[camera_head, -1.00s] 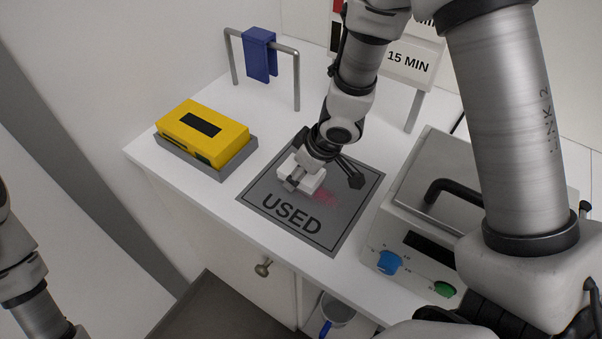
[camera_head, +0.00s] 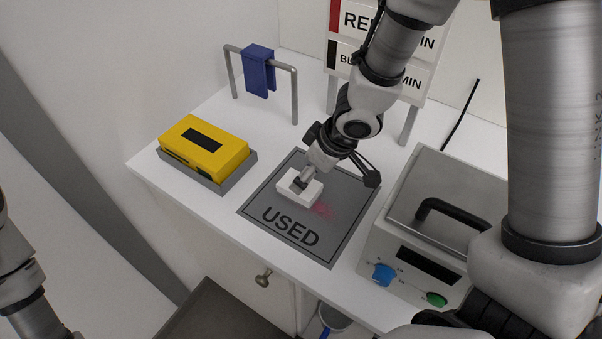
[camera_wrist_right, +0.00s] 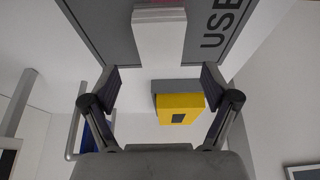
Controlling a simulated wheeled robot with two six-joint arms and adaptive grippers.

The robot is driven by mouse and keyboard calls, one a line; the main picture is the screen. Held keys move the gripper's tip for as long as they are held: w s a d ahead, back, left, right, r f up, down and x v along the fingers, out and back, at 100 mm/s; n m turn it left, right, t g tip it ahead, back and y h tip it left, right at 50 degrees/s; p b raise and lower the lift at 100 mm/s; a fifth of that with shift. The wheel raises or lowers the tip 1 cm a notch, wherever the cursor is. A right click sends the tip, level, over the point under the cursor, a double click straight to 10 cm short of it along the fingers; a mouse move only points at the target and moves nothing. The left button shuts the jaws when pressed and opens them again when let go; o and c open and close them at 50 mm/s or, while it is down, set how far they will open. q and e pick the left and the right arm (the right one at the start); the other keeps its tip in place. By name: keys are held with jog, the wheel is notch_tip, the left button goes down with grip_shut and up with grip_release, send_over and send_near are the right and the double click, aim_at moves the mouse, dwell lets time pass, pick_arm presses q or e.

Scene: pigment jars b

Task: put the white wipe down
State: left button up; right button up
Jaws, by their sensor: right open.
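The white wipe (camera_head: 289,196) is a small white block lying on the grey mat marked USED (camera_head: 335,235), beside a pink stain. It also shows at the top of the right wrist view (camera_wrist_right: 160,40). My right gripper (camera_head: 302,181) is at the wipe in the head view, its fingertips partly covering it. In the right wrist view my right gripper (camera_wrist_right: 158,82) has its fingers spread wide, with the wipe ahead between them and no finger visibly touching it. My left arm shows at the left edge, but its gripper is out of view.
A yellow box (camera_head: 205,148) sits on a grey base left of the mat. A blue cloth (camera_head: 258,70) hangs on a metal rail (camera_head: 295,95) behind. A metal device with knobs (camera_head: 425,262) stands right of the mat. A sign (camera_head: 400,75) stands at the back.

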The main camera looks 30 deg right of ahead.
aim_at(310, 196)
jog(key=p+v, duration=0.1)
jog(key=v, duration=0.3)
jog(key=shift+r, duration=0.1)
jog(key=shift+o, duration=0.5)
jog(key=shift+s+d, duration=0.1)
jog(key=b+x, duration=0.1)
jog(key=x, duration=0.1)
jog(key=b+x, duration=0.1)
jog(key=x, duration=0.1)
jog(key=b+x, duration=0.2)
jog(key=shift+s+d, duration=0.15)
jog(key=shift+d, duration=0.2)
jog(key=x, duration=0.1)
jog(key=b+x, duration=0.1)
jog(key=x, duration=0.1)
jog(key=b+x, duration=0.1)
jog(key=shift+a+f, duration=0.35)
jog(key=shift+a, duration=0.05)
jog(key=shift+w+f, duration=0.25)
jog(key=shift+w, duration=0.1)
pick_arm(q)
notch_tip(310, 196, down, 4)
jog(key=shift+r, duration=0.1)
pick_arm(e)
jog(key=shift+s+r, duration=0.15)
jog(key=shift+s, duration=0.05)
jog(key=c, duration=1.1)
